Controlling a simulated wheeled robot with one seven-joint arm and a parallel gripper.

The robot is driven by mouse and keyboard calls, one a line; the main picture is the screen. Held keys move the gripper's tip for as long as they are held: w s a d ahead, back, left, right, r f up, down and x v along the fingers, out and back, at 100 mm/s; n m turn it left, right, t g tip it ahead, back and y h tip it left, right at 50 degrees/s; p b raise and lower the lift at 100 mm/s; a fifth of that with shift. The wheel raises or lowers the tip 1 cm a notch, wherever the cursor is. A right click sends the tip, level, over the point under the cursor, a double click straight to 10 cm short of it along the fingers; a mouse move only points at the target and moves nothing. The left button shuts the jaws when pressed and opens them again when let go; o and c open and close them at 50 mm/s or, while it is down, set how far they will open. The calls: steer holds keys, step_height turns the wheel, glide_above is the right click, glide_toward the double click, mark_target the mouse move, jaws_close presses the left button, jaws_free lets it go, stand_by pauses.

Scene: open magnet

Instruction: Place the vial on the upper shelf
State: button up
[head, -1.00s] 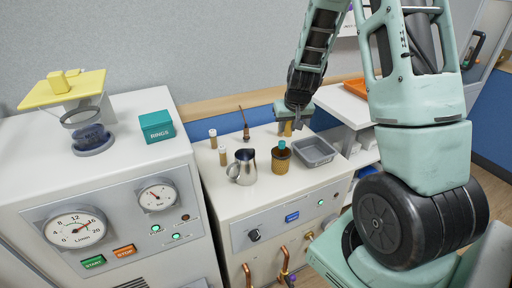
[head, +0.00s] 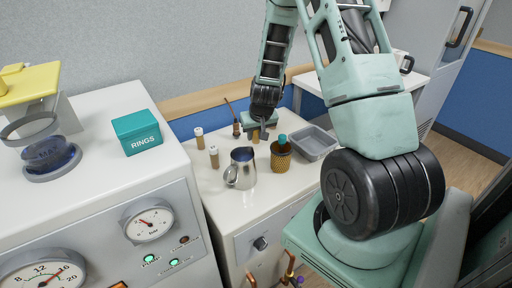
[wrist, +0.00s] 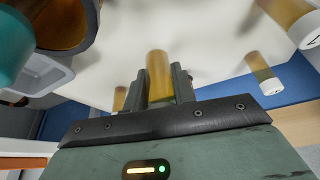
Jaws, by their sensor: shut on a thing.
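My gripper (head: 262,122) is shut on an amber vial (wrist: 158,72). In the wrist view the vial stands out between the two fingers. In the head view only a small amber part of the held vial (head: 255,134) shows below the fingers, over the back of the white cabinet top (head: 215,185). I cannot tell the gap beneath it. A white shelf unit (head: 412,78) shows at the right, behind my arm. My arm hides much of it, and its levels cannot be told apart.
Two capped vials (head: 199,138) (head: 213,157) stand left of my gripper. A teal RINGS box (head: 136,133) sits on the left machine.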

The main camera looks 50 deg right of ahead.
mark_target(256, 143)
steer(key=shift+f, duration=2.55)
steer(key=shift+f, duration=0.2)
steer(key=o, duration=1)
steer(key=shift+r, duration=0.2)
